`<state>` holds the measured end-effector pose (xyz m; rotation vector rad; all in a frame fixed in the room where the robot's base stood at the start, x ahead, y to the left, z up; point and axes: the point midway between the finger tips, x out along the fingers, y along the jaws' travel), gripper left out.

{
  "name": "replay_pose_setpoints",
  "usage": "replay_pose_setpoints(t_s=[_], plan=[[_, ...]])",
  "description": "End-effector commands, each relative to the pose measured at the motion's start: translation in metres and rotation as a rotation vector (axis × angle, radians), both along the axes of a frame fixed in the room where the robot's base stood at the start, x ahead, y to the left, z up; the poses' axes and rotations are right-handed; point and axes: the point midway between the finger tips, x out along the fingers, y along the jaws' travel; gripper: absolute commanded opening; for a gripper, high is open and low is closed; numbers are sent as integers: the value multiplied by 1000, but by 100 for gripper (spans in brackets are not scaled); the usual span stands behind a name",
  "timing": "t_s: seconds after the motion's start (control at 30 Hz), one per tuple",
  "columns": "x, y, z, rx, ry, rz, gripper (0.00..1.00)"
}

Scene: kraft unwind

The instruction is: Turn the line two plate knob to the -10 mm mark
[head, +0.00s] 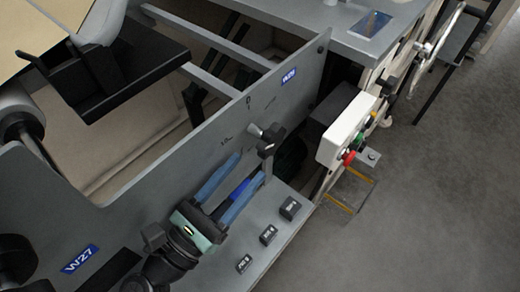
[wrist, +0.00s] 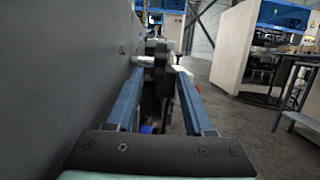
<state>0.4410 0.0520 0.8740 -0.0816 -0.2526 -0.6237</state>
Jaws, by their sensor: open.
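A dark knob (head: 268,143) with a metal shaft stands out from the grey side plate (head: 300,110), below the W26 label (head: 289,75). Small printed marks sit around it, too small to read surely; I cannot tell which mark it is set to. My gripper (head: 249,164) has two long blue fingers, open and apart, pointing up towards the knob. In the wrist view, the dark knob (wrist: 158,66) shows ahead, between the far ends of the fingers of my gripper (wrist: 160,72). Whether a finger touches it is unclear.
A ledge below the plate carries black blocks (head: 290,208), close to my gripper's right. A white control box (head: 347,128) with coloured buttons stands right of the knob. The W27 label (head: 80,258) is lower left. Open grey floor (head: 440,200) lies to the right.

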Motion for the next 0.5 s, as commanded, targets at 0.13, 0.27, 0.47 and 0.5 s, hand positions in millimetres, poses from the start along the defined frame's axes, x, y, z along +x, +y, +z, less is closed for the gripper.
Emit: replay_pose_setpoints(t_s=[0.13, 0.27, 0.47, 0.5], plan=[[-23, 17, -8, -1, 0, 3, 52], [-35, 26, -12, 0, 2, 1, 52], [-41, 30, -13, -1, 0, 0, 52], [-41, 30, -13, -1, 0, 0, 52]])
